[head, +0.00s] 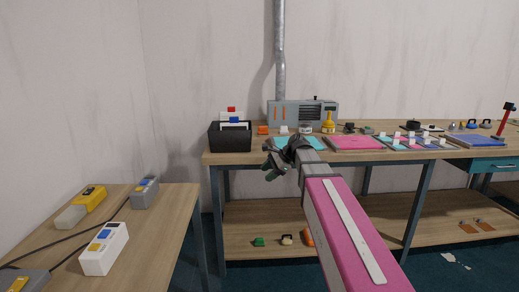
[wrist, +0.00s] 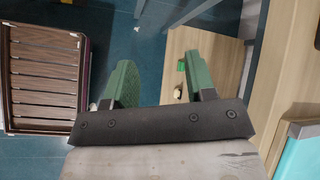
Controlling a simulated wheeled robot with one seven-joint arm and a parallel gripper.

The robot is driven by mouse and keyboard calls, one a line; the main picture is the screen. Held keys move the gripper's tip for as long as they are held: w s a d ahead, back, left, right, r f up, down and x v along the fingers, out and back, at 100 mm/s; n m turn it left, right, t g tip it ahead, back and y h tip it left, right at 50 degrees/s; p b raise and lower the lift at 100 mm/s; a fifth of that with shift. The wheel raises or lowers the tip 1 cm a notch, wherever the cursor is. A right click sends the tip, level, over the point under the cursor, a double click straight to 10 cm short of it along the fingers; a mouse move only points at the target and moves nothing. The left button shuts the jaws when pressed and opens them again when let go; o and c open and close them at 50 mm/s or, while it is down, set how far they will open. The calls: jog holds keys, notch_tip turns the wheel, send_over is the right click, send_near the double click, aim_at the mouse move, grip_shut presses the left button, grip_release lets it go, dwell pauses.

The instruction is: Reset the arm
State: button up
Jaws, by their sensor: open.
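My gripper (head: 274,168) is at the end of my pink arm, in front of the left part of the long workbench (head: 231,161) in the head view. In the wrist view my gripper (wrist: 160,85) shows two green fingers spread apart with nothing between them. It points down past the bench edge, with the dark floor (wrist: 130,22) and a wooden lower shelf (wrist: 192,42) below. I see nothing held.
A black bin (head: 230,138), a grey machine (head: 303,113), a yellow funnel-like item (head: 328,122) and coloured mats stand on the bench. A side table (head: 165,215) at left carries several small boxes. A slatted wooden item (wrist: 43,75) lies left in the wrist view.

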jog(key=s+d+f+n+h, duration=0.3)
jog(key=s+d+f+n, duration=0.1)
jog(key=f, duration=0.5)
jog(key=s+d+f+n+h, duration=0.2)
jog(key=s+d+f+n, duration=0.2)
jog(key=f, duration=0.5)
jog(key=s+d+f+n+g+h, duration=0.1)
jog(key=s+d+f+n+h, duration=0.2)
jog(key=s+d+f, duration=0.4)
notch_tip(320, 180, down, 3)
jog(key=s+n, duration=0.1)
jog(key=s, duration=0.1)
jog(key=shift+s+d+n+h, duration=0.2)
jog(key=shift+s+n+h, duration=0.1)
jog(key=shift+n, duration=0.1)
